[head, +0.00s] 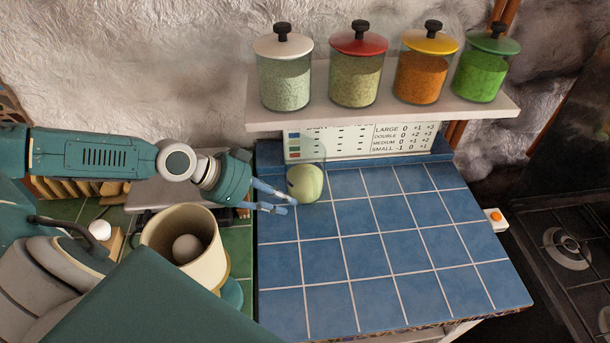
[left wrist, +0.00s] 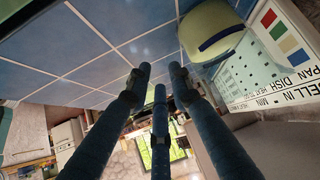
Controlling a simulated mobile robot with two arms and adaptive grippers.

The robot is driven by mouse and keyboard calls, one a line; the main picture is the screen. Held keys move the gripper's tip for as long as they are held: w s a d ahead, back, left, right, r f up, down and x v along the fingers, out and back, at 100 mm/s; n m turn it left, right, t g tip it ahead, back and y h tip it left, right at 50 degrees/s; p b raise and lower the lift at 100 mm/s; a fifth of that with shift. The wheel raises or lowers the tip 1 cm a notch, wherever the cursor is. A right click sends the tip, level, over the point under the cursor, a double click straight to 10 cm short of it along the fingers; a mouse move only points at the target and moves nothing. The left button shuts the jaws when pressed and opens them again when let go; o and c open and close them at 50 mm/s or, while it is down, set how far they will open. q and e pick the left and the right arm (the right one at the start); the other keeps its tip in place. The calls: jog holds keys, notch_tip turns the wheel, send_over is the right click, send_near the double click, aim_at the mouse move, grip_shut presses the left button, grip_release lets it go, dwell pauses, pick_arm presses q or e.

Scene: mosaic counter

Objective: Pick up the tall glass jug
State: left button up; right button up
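The tall glass jug (head: 306,183) stands at the back left of the blue tiled counter, under the shelf. It looks clear, with pale green-yellow in its lower part. In the left wrist view the jug (left wrist: 212,32) is at the upper right, beside the fingers and not between them. My left gripper (head: 285,204) comes in from the left with its blue fingers close to the jug's lower left side. I cannot tell if a finger touches it. In the left wrist view the gripper's fingers (left wrist: 160,78) are apart with nothing between them. My right gripper is not in view.
A shelf (head: 390,110) with several lidded jars overhangs the counter's back. A printed chart (head: 358,142) stands behind the jug. The blue tiled counter (head: 390,240) is clear in front and to the right. A beige pot (head: 203,232) holding a round white thing stands at left. A stove (head: 570,250) is at right.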

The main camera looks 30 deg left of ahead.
aim_at(314, 200)
pick_arm(q)
jog(key=w+d, duration=0.1)
jog(key=w+d+p, duration=0.1)
jog(key=w+d, duration=0.1)
jog(key=shift+w, duration=0.3)
jog(key=shift+w+d, duration=0.15)
jog(key=shift+w, duration=0.05)
jog(key=p+x, duration=0.1)
jog(key=x, duration=0.3)
jog(key=shift+w+d+p, duration=0.15)
jog(key=shift+w+p, duration=0.05)
jog(key=shift+p, duration=0.1)
jog(key=shift+w+d+f, duration=0.1)
jog(key=shift+w+f, duration=0.05)
jog(key=shift+f, duration=0.3)
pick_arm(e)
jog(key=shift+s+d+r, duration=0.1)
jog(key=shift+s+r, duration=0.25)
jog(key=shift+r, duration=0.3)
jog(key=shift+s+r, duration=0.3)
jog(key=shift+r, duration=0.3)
pick_arm(q)
grip_shut()
jog(key=shift+w+r, duration=0.1)
jog(key=shift+r, duration=0.1)
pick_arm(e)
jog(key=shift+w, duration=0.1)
